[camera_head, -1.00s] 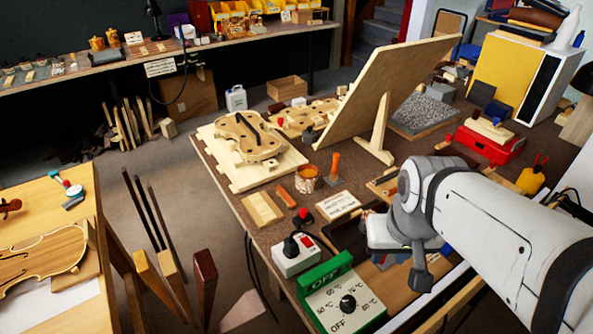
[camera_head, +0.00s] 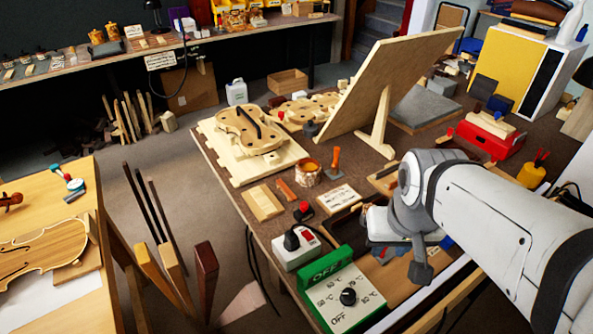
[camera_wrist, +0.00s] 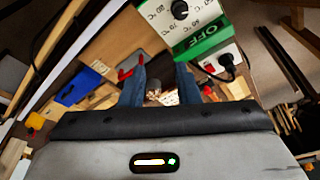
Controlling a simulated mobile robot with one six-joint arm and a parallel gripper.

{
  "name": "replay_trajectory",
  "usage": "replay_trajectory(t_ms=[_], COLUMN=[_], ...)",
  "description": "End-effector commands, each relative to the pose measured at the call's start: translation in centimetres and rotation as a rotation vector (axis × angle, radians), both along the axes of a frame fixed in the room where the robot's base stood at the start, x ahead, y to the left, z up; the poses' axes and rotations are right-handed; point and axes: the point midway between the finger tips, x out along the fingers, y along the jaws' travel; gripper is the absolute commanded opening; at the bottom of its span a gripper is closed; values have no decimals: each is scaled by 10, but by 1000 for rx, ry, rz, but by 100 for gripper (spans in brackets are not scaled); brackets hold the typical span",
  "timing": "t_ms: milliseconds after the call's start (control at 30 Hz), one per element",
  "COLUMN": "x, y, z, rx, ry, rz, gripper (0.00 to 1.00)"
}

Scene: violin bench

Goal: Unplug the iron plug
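The black iron plug (camera_head: 292,241) sits in a white socket box (camera_head: 284,258) with a red switch, at the near left edge of the workbench. A black cord runs from it. In the wrist view the plug (camera_wrist: 227,61) and the white box (camera_wrist: 214,66) are at the upper right. My gripper (camera_wrist: 160,72) shows there with two bluish fingers spread apart and nothing held between them. The plug is to the right of the fingers, not between them. In the head view my wrist is right of the socket box, and the fingertips are hidden.
A green and white temperature control box (camera_head: 343,294) with a black knob stands just in front of the socket box. A red-topped button (camera_head: 303,211), a paper card (camera_head: 339,197) and a wood block (camera_head: 264,202) lie behind it. A tilted board (camera_head: 395,82) stands farther back.

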Motion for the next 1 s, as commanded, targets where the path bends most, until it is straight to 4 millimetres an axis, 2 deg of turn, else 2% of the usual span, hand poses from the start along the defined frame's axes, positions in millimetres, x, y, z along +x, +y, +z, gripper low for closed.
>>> replay_trajectory(t_ms=[233, 367, 467, 567, 800, 1000], x=[0, 4, 17, 42, 110, 144], y=[0, 2, 10, 27, 94, 149], z=[0, -1, -5, -15, -58, -100], rx=[0, 0, -1, -3, -13, -23], ry=[0, 3, 13, 29, 70, 92], rz=[0, 11, 52, 131, 364, 517], gripper=[29, 39, 47, 49, 49, 49])
